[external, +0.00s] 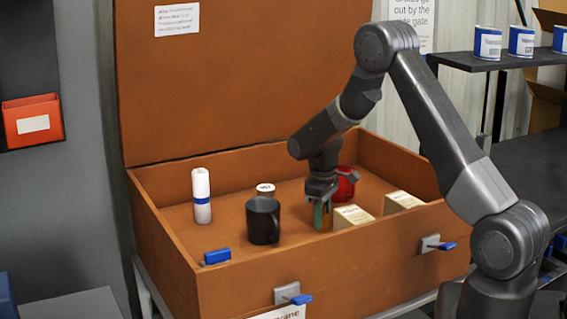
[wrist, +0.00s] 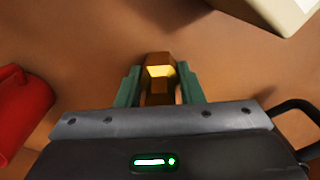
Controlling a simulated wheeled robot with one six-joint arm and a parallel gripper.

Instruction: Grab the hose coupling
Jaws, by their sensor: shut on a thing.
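The hose coupling (wrist: 158,77) is a brassy, brown-gold piece with flat faces, seen between the two green fingers of my gripper (wrist: 158,90) in the wrist view. My gripper is shut on it. In the external view my gripper (external: 322,216) points down inside the orange-brown box, low near its floor, and the fingers hide most of the coupling. I cannot tell whether the coupling touches the floor.
The open box (external: 235,277) has a raised lid behind. Inside it, a red mug (external: 346,183) stands just behind my gripper, a black mug (external: 263,221) to the left, and a white roll (external: 201,195) farther left. Cream boxes (external: 352,216) (external: 403,201) stand close on the right.

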